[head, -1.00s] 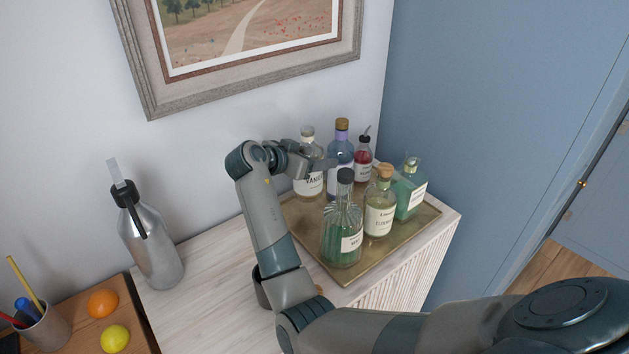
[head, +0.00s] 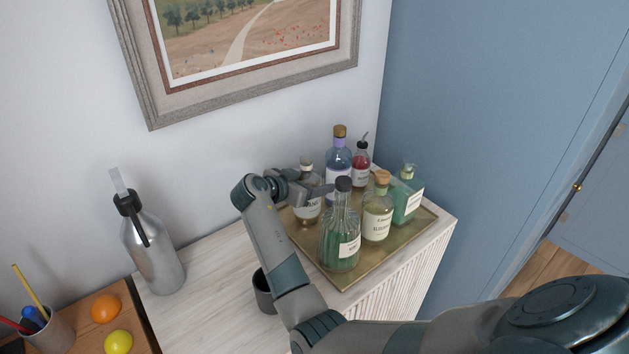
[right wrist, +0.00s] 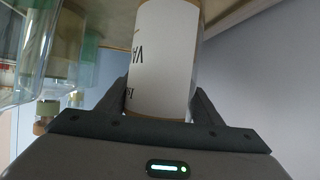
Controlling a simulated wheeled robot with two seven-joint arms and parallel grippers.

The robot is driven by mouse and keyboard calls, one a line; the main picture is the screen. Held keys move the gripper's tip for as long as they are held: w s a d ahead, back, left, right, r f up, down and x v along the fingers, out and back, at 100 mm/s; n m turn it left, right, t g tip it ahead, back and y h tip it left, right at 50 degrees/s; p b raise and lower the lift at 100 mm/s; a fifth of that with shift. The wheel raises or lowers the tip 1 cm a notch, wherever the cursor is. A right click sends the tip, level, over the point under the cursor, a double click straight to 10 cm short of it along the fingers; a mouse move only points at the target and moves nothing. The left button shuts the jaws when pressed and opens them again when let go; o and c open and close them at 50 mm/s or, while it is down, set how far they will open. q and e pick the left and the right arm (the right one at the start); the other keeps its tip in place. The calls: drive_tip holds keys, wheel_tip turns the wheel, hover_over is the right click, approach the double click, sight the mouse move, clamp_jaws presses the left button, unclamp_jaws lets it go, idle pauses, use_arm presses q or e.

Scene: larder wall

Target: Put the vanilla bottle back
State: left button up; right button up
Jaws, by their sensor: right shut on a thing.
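The vanilla bottle (head: 309,212), clear with a white label and pale cap, is upright at the back-left part of the brass tray (head: 358,273). My right gripper (head: 312,190) is shut around it, below the cap. In the right wrist view the bottle's label (right wrist: 165,55) fills the space between my right fingers (right wrist: 162,105). The bottle's base is at or just above the tray; I cannot tell if it touches. My left gripper is not in view.
On the tray, a ribbed green bottle (head: 340,240) stands in front, with a cork-topped bottle (head: 377,215), a teal bottle (head: 407,198), a purple-blue bottle (head: 338,165) and a red bottle (head: 361,168). A dark cup (head: 265,292) and a metal bottle (head: 153,250) stand left.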

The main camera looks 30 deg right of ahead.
drive_tip(key=shift+f, duration=0.2)
drive_tip(key=o, duration=1.7)
drive_tip(key=shift+p+v, duration=0.75)
drive_tip(key=shift+v, duration=3.1)
